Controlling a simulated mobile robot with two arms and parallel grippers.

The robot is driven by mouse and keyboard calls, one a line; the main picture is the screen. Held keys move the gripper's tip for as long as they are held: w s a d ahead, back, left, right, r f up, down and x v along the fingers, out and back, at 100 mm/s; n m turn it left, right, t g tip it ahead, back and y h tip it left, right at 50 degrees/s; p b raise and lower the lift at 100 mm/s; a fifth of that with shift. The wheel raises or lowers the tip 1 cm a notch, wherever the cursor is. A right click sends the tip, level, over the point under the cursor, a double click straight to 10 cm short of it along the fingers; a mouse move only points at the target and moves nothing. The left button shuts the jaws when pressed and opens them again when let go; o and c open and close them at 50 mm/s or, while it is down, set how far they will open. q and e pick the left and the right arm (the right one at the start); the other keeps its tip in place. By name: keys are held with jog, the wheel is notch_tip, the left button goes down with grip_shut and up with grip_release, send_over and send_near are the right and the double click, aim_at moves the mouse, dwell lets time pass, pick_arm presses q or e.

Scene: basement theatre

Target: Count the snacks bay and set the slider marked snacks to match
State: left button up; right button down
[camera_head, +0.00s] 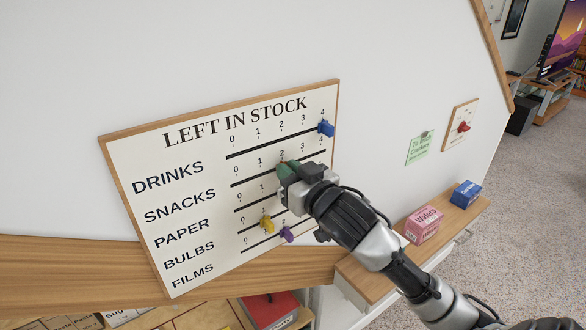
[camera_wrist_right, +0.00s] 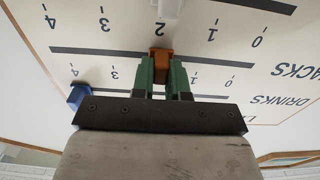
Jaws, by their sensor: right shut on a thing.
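The stock board (camera_head: 185,225) on the white wall has rows for drinks, snacks, paper, bulbs and films. My right gripper (camera_head: 287,169) is at the snacks row; its green fingers are shut on an orange slider (camera_wrist_right: 160,56), which shows in the right wrist view. The slider sits on the snacks track (camera_wrist_right: 90,51) between the 3 and the 1, at about 2. The gripper hides this slider in the head view. No bay marked snacks can be made out. My left gripper is not in view.
A blue slider (camera_head: 326,128) is at drinks 4. A white slider (camera_wrist_right: 170,8) is near paper 2. Yellow (camera_head: 267,223) and purple (camera_head: 287,234) sliders are on lower tracks. A pink Wafers box (camera_head: 423,225) and a blue box (camera_head: 466,194) stand on the ledge at right.

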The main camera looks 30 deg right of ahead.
jog(key=c, duration=1.6)
grip_release()
jog(key=shift+d, duration=0.35)
jog(key=o, duration=0.3)
jog(key=shift+o, duration=0.9)
jog(key=shift+a, duration=0.1)
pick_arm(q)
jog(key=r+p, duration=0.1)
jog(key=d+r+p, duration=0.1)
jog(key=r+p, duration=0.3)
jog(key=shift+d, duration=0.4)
pick_arm(e)
jog(key=s, duration=1)
jog(key=shift+s+d, duration=0.35)
jog(key=shift+s, duration=0.05)
